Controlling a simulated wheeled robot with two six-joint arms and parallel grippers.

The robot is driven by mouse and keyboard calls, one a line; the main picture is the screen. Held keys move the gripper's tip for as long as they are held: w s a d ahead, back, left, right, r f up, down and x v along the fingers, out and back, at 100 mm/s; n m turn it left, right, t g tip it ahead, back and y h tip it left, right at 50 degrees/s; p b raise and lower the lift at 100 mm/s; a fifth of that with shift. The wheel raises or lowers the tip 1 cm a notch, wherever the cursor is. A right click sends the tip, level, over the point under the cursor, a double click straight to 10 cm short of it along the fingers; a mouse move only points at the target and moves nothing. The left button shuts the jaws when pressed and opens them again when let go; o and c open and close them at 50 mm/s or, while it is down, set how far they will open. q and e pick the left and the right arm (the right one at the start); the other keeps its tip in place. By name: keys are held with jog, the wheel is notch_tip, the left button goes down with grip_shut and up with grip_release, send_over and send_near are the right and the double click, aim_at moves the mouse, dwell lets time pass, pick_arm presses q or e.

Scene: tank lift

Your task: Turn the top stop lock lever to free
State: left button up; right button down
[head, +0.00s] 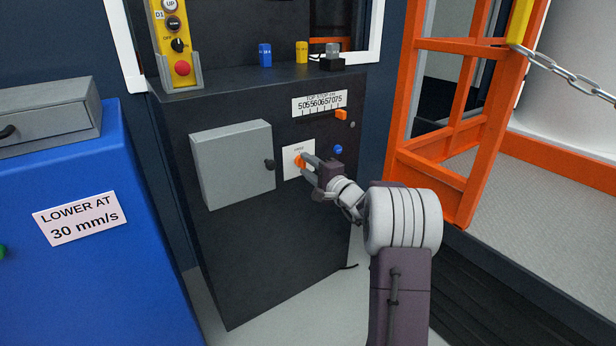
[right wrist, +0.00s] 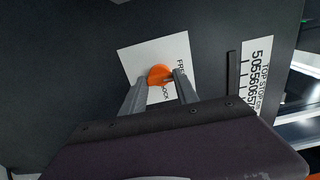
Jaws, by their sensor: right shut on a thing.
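The orange lock lever (head: 299,161) sits on a white label plate (head: 293,172) on the front of the dark cabinet. My right gripper (head: 306,162) reaches it from the right and is shut on it. In the right wrist view the lever (right wrist: 160,74) shows between the two fingers of the gripper (right wrist: 159,84). The white plate (right wrist: 138,57) there carries print that reads in part "FR" and "LOCK"; the fingers hide some of it. The lever's exact angle is hard to tell. My left gripper is not in view.
Above the lever is the top stop scale (head: 320,103) with an orange slider (head: 341,115). A blue knob (head: 338,149) is right of the lever. A grey box (head: 232,163) with a black knob is on the left. An orange gate (head: 440,130) stands right of the cabinet.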

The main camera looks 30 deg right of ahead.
jog(key=shift+f, duration=0.1)
dwell(0.5)
jog(key=c, duration=0.9)
grip_release()
jog(key=shift+s, duration=0.3)
jog(key=s+p, duration=0.1)
jog(key=s, duration=0.4)
jog(key=s+p, duration=0.1)
jog(key=s, duration=0.2)
jog(key=shift+s+d+p, duration=0.25)
jog(key=shift+d+p, duration=0.1)
